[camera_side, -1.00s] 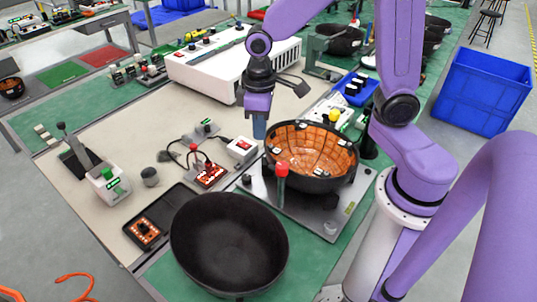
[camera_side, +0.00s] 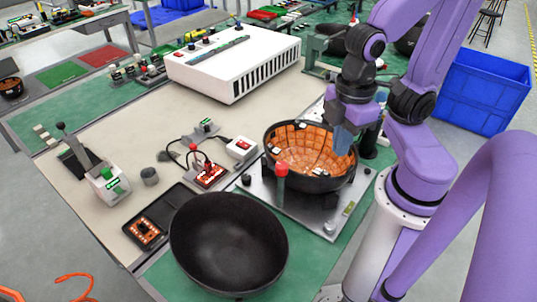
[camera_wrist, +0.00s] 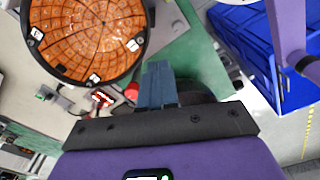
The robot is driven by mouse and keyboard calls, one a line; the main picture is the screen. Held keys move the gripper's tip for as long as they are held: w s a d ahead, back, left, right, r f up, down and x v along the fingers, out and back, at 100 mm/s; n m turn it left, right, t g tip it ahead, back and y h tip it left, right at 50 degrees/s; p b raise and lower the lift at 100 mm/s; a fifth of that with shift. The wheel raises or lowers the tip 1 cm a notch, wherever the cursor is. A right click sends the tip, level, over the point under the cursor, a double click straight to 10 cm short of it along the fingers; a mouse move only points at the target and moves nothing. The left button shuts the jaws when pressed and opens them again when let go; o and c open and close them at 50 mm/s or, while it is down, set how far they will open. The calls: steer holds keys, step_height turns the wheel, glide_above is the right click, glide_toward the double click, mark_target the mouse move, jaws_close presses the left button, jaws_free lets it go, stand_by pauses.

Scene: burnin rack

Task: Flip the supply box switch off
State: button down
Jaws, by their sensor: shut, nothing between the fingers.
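A small white box with a red switch on top (camera_side: 241,148), which looks like the supply box, sits on the beige mat left of the orange-lined bowl. Cables run from it toward a red board (camera_side: 209,175). Whether the switch is on or off is too small to tell. My gripper (camera_side: 343,142) is shut and empty, over the right rim of the orange-lined bowl, well to the right of the white box. Its blue fingers (camera_wrist: 158,85) are together in the wrist view. I cannot make out the switch surely in the wrist view.
The orange-lined bowl (camera_side: 292,181) stands on a metal plate with a red-topped post (camera_side: 281,170) beside it. A black bowl (camera_side: 192,243) is in front. A large vented white unit (camera_side: 226,82) stands behind. The beige mat (camera_side: 125,130) is mostly clear at left.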

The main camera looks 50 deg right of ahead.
steer(key=shift+w, duration=0.15)
steer(key=n+t, duration=0.1)
steer(key=n, duration=0.4)
glide_above(241, 142)
steer(key=s, duration=0.2)
step_height(241, 142, down, 4)
steer(key=shift+r, duration=0.1)
steer(key=f, duration=0.4)
steer(key=w+f, duration=0.1)
steer(key=f, duration=0.9)
steer(key=shift+w, duration=0.4)
